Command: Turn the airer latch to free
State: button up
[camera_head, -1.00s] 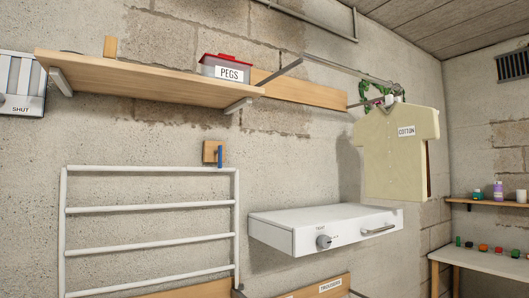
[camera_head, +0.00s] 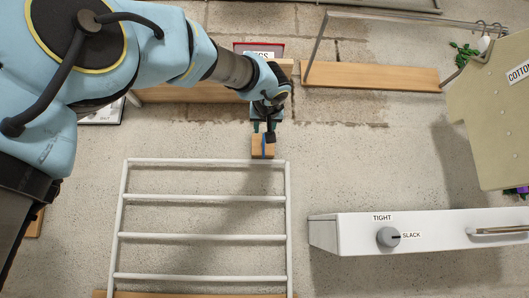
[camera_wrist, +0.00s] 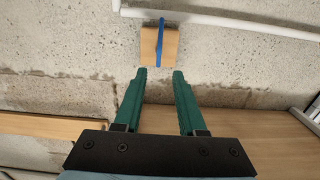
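The airer latch is a blue lever (camera_head: 263,147) on a small wooden block (camera_head: 256,148) on the wall, just above the top rail of the white airer frame (camera_head: 205,198). In the wrist view the lever (camera_wrist: 161,45) stands upright in the picture across the block (camera_wrist: 150,48), its upper end at the white rail (camera_wrist: 225,19). My gripper (camera_head: 264,131) is close above the block in the head view. In the wrist view my gripper (camera_wrist: 157,73) is open and empty, with its green fingers apart and pointing at the block, the lever between their lines. Contact is not visible.
A wooden shelf (camera_head: 180,94) with a red-lidded pegs box (camera_head: 265,47) is behind my arm. A white unit (camera_head: 350,235) with a grey knob (camera_head: 388,237) juts out at the lower right. A cream shirt shape (camera_head: 495,115) hangs at the right.

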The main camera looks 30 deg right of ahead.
jog(key=p+x, duration=0.1)
jog(key=x, duration=0.2)
jog(key=p+x, duration=0.2)
jog(key=x, duration=0.1)
jog(key=r+p+x, duration=0.1)
jog(key=p+x, duration=0.1)
jog(key=x, duration=0.1)
jog(key=shift+w+d, duration=0.15)
jog(key=shift+w+d+f+p, duration=0.1)
jog(key=shift+w+d+p, duration=0.1)
jog(key=shift+w+p, duration=0.25)
grip_shut()
